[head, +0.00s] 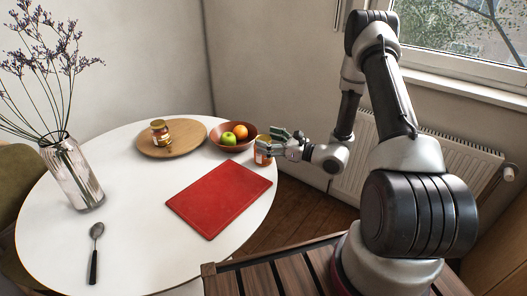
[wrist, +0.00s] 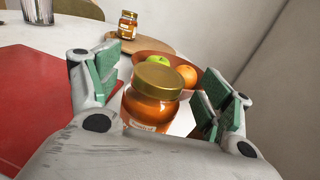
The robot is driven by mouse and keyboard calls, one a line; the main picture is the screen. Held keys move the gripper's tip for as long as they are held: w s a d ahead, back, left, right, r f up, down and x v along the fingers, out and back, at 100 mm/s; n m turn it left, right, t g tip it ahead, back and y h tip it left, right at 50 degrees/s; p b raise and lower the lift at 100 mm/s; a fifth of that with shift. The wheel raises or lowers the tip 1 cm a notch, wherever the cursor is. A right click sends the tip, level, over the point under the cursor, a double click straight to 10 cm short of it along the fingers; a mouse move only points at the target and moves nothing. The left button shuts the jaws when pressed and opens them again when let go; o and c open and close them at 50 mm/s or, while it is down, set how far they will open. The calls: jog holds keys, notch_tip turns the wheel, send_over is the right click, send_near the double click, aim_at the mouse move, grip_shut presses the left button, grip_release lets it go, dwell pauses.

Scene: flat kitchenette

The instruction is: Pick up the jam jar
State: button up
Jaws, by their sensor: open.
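A jam jar (head: 261,156) with orange-red contents stands at the right edge of the white table. In the wrist view the jar (wrist: 150,105) has a gold lid and stands upright between my fingers. My gripper (head: 275,143) is open at the jar; in the wrist view the green-padded fingers (wrist: 160,78) are spread on either side of it, with visible gaps. A second, similar jar (head: 160,133) stands on a round wooden board (head: 188,135); that jar also shows in the wrist view (wrist: 127,25).
A brown bowl (head: 233,147) with a green apple (head: 229,138) and an orange (head: 240,131) stands just behind the near jar. A red cutting board (head: 220,198) lies in front. A vase (head: 72,175) and spoon (head: 95,245) are at left.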

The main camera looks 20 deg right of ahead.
jog(key=shift+x, duration=1.1)
jog(key=shift+c, duration=0.5)
grip_shut()
jog(key=shift+r, duration=0.1)
